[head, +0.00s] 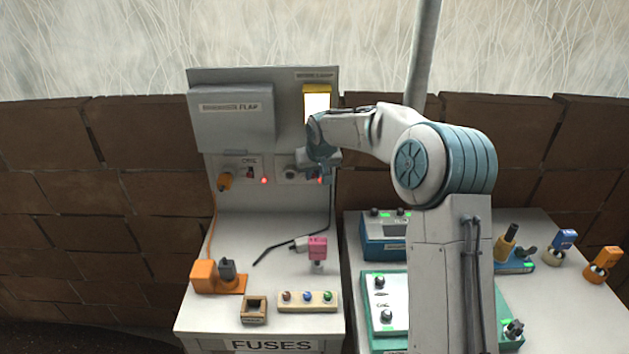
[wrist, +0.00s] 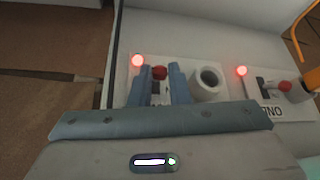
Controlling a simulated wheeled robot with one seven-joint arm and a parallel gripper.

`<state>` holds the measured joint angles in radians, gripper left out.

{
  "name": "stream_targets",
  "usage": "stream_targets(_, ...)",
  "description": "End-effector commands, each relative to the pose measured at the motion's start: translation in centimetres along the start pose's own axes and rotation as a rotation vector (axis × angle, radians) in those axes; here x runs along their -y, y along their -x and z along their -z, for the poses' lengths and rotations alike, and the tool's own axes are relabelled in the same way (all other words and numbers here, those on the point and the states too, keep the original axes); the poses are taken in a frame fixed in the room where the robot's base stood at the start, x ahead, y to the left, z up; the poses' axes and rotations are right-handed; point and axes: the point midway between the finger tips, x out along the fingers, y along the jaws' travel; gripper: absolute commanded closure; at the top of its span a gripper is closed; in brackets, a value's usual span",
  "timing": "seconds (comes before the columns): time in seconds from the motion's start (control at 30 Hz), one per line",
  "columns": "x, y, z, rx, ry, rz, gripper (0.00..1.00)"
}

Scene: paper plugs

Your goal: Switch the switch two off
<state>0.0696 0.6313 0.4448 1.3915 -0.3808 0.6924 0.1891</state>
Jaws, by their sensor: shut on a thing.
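Switch two is on the upright panel, on a white plate (wrist: 128,72) with a red-tipped lever (wrist: 159,72), a lit red lamp (wrist: 138,60) and a round socket (wrist: 208,80). My gripper (wrist: 160,75) has its two blue fingers on either side of this lever, shut on it. In the head view my gripper (head: 312,168) is against the panel and hides most of switch two; its red lamp (head: 320,181) shows just below. The lever's exact position is partly hidden by my fingers.
Switch one (head: 249,172), labelled ONE in the wrist view (wrist: 271,112), is beside it with its red lamp (head: 264,181) lit. The flap box (head: 232,118) and lit yellow-topped lamp (head: 317,103) are above. A pink plug (head: 317,246) and coloured fuses (head: 307,297) are below.

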Motion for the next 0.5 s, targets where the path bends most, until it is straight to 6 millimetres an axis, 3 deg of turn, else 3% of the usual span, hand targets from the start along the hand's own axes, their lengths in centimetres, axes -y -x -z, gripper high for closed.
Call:
stream_targets(0.03,0.06,-0.79,-0.54,-0.023,0.004,-0.006,1.0)
stream_targets(0.5,0.24,-1.42,-1.42,-0.221,0.03,-0.055,1.0)
